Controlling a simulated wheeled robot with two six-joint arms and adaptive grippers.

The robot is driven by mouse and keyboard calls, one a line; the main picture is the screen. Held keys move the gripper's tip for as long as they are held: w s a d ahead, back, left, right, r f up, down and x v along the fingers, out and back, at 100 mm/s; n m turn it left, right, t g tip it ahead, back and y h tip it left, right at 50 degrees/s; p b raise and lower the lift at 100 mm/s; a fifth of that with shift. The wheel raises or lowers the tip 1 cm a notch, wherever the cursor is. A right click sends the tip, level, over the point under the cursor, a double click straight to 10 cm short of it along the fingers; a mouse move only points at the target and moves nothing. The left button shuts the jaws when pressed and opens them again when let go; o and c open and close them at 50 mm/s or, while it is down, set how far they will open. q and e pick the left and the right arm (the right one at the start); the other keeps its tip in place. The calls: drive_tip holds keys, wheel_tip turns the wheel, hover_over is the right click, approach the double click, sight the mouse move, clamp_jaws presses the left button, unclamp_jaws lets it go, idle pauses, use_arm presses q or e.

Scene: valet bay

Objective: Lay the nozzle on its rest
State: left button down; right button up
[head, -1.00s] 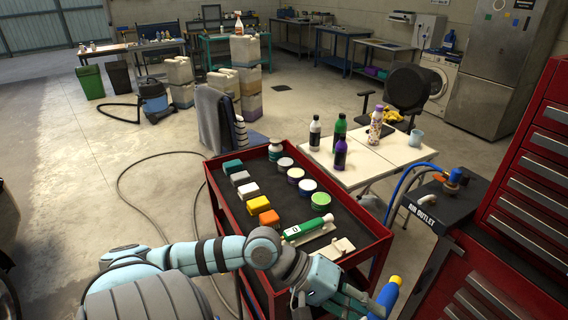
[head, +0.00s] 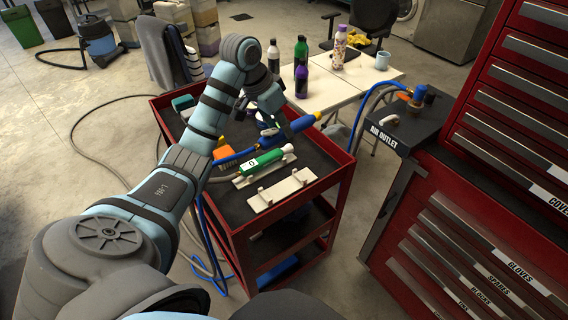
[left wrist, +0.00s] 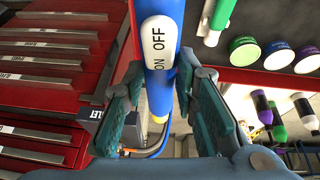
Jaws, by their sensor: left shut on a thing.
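The nozzle (head: 298,127) is a blue cylinder with a yellow end, and a blue hose trails from its other end. My left gripper (head: 279,128) is shut on it and holds it above the red cart's top, beyond the green tube. In the left wrist view the nozzle (left wrist: 165,15) lies between the fingers (left wrist: 158,78), with its white ON/OFF switch facing the camera. The rest (head: 282,191) is a cream plate with two small upright cradles at the cart's near right corner. It is empty, nearer than the nozzle and apart from it. My right gripper is not seen.
A green tube (head: 264,162) lies on a white holder just beyond the rest. Jars and coloured blocks on the cart are partly hidden by my arm. The cart's raised red rim (head: 285,218) edges the top. A red drawer cabinet (head: 480,200) stands right.

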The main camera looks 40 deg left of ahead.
sight(279, 142)
use_arm(q)
drive_tip(key=shift+m+y, duration=0.3)
drive_tip(key=shift+m, duration=0.1)
drive_tip(key=f+b, duration=0.5)
drive_tip(key=shift+s+a, duration=0.15)
drive_tip(key=shift+s, duration=0.2)
wheel_tip(279, 142, down, 13)
drive_tip(key=shift+w+f+b, duration=0.1)
drive_tip(key=shift+f+b, duration=0.1)
drive_tip(key=shift+b, duration=0.95)
drive_tip(key=shift+f, duration=0.25)
drive_tip(key=shift+f, duration=0.4)
drive_tip(key=c, duration=1.3)
unclamp_jaws()
drive_tip(key=shift+f, duration=0.1)
